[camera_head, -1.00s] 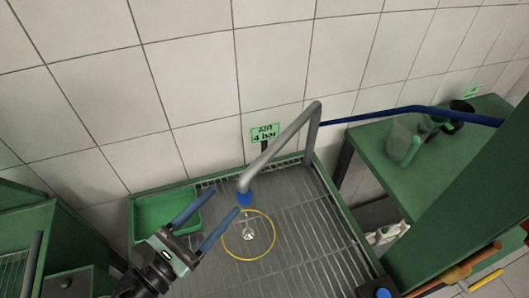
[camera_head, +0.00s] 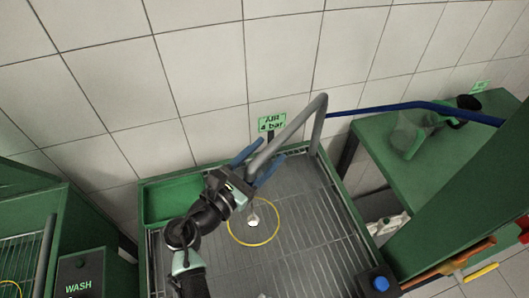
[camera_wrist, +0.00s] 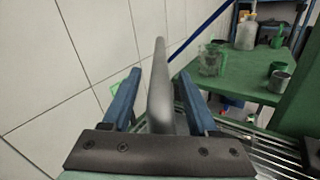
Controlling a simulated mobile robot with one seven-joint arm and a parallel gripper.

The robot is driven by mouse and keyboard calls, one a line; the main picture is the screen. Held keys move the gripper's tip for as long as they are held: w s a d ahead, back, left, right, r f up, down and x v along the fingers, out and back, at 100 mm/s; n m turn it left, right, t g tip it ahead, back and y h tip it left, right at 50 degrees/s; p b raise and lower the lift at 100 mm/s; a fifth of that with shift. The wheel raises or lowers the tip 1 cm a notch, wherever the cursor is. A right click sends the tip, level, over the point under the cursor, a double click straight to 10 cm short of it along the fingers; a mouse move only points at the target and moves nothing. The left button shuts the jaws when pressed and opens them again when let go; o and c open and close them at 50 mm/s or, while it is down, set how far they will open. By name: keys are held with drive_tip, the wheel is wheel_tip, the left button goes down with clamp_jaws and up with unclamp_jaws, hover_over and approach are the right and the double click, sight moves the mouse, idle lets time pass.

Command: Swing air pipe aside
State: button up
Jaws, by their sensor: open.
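The grey air pipe (camera_head: 292,131) rises at the back of the grated bench and bends down toward the yellow ring. My gripper (camera_head: 261,160) is open at the pipe's lower end, with one blue finger on each side of it. In the wrist view the pipe (camera_wrist: 161,92) runs between the two fingers of my gripper (camera_wrist: 158,98), with a gap visible on the right side. The pipe's blue tip is hidden behind my gripper in the head view. A green "AIR 4 bar" sign (camera_head: 272,122) stands behind the pipe.
A green tray (camera_head: 172,203) is at the left. A blue hose (camera_head: 385,107) runs right above a green table (camera_head: 376,157) holding a clear jug (camera_head: 408,141).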

clamp_jaws()
idle(1.4)
